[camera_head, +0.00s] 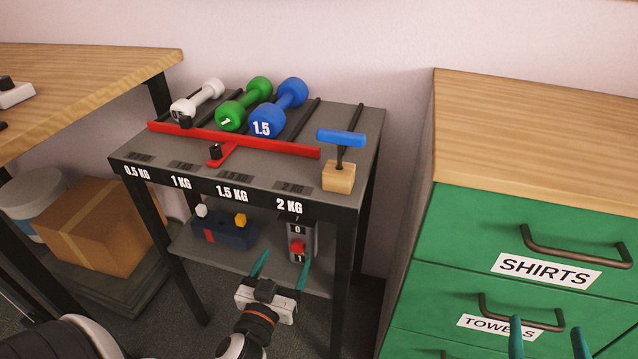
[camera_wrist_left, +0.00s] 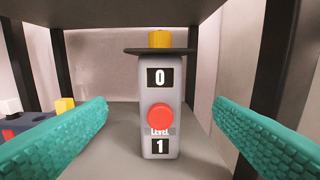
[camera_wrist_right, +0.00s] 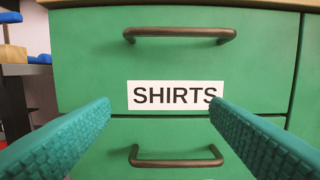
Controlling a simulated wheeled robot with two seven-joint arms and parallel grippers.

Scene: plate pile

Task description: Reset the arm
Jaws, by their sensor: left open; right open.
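My left gripper (camera_head: 283,268) is open and empty at the front of the rack's lower shelf. A grey switch box (camera_head: 299,241) with "0" and "1" labels and a red knob stands on that shelf. In the left wrist view the switch box (camera_wrist_left: 159,95) is centred beyond the two teal fingers, apart from them; its red knob (camera_wrist_left: 160,117) is near the "1", and a yellow part is on top. My right gripper (camera_head: 546,338) is open and empty in front of the green drawers, at the bottom right. The right wrist view faces the SHIRTS drawer (camera_wrist_right: 100,70), with nothing between the fingers.
White, green (camera_head: 243,104) and blue dumbbells lie on the rack top (camera_head: 340,119) behind a red bar. A blue-handled tool on a wooden block (camera_head: 339,178) stands at its right corner. A dark blue box (camera_head: 230,232) sits on the lower shelf. A cardboard box (camera_head: 100,228) is at left.

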